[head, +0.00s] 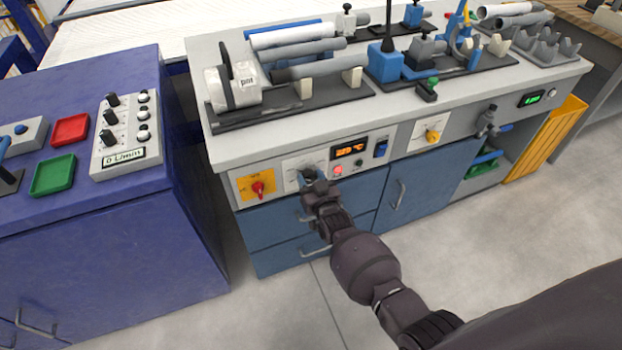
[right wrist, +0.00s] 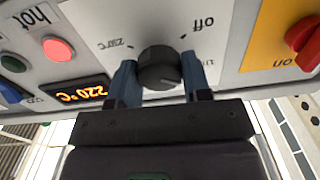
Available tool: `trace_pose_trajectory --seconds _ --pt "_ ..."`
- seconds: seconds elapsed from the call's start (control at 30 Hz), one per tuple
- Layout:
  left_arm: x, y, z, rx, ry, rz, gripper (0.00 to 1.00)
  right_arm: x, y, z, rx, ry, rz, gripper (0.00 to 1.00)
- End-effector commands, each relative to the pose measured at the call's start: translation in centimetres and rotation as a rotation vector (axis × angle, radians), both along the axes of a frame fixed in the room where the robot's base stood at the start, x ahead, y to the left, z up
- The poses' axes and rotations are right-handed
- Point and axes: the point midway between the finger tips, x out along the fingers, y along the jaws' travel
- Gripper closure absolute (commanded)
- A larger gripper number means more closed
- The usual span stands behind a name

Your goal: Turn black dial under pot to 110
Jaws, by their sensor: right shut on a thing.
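The black dial (right wrist: 158,62) sits on a white panel in the right wrist view, which shows the panel upside down. Its panel has the marks "off" (right wrist: 203,23) and a "°C" mark (right wrist: 115,44); another mark is partly hidden by a finger. My right gripper (right wrist: 161,82) is shut on the dial, one finger on each side. The orange display (right wrist: 80,94) seems to read 220 °C. My left gripper is not in view.
A yellow panel with a red switch (head: 257,188) is left of the dial in the head view. A red light (head: 338,170) and a blue rocker switch (head: 381,148) are to its right. Blue drawers (head: 285,235) with handles lie below.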

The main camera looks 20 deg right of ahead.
Motion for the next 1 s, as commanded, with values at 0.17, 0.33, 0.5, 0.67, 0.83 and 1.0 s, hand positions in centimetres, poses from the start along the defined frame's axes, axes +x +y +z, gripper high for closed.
trace_pose_trajectory --seconds 0.17,0.33,0.5,0.67,0.83,1.0 --pt "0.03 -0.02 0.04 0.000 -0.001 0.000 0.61 -0.03 0.03 -0.06 -0.032 0.000 0.000 0.80" --pt "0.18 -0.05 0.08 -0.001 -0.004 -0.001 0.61 -0.03 0.02 -0.07 -0.041 0.000 0.000 0.80" --pt "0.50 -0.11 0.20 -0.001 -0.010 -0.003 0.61 -0.03 0.01 -0.07 -0.041 0.000 0.000 0.80" --pt "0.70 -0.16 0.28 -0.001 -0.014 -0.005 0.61 -0.03 0.01 -0.07 -0.040 0.000 0.000 0.47" --pt "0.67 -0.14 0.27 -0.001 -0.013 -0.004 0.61 -0.02 0.00 -0.04 -0.040 0.000 0.000 0.31" --pt "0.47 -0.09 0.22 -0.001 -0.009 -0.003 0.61 -0.02 0.00 -0.02 -0.040 -0.001 0.000 0.31"
